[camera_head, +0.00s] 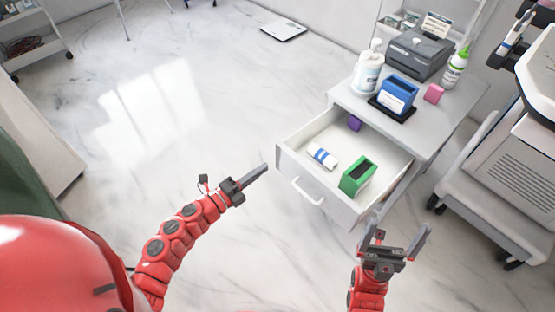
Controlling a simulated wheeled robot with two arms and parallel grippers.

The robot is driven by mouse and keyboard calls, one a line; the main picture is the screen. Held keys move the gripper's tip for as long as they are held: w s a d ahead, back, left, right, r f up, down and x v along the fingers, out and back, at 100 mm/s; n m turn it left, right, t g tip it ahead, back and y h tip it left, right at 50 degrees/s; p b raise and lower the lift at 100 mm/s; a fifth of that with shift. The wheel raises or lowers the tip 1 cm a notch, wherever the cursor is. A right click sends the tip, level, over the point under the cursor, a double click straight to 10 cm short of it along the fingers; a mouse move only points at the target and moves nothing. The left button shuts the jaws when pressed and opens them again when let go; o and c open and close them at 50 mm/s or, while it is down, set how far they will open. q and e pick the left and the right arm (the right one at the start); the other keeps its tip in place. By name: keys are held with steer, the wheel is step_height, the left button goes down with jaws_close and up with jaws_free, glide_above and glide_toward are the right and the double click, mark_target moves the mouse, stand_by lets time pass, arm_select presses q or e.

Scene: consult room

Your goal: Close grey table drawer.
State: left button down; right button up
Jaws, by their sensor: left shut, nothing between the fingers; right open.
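The grey table (438,103) stands right of centre. Its drawer (325,200) is pulled well out toward me, with a white bar handle (308,192) on its front. In the drawer lie a green box (358,176), a white and blue tube (322,156) and a purple block (354,123). My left gripper (263,171) is shut and empty, left of the drawer front and apart from the handle in the picture. My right gripper (401,231) is open and empty, in front of the drawer's right corner; whether it touches the drawer I cannot tell.
On the tabletop are a white pump bottle (367,73), a blue box (397,92) on a black base, a pink block (433,93), a green-capped bottle (455,66) and a dark printer-like device (419,52). A white wheeled cart (495,165) stands close at right.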

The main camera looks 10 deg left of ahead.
mark_target(286, 153)
arm_select(q)
steer(key=x, duration=0.7)
steer(key=shift+b, duration=0.4)
steer(key=shift+w+d, duration=0.35)
steer(key=shift+w, duration=0.05)
steer(key=b+x, duration=0.5)
steer(key=x, duration=1.7)
steer(key=shift+w+d, duration=0.25)
steer(key=shift+w, duration=0.05)
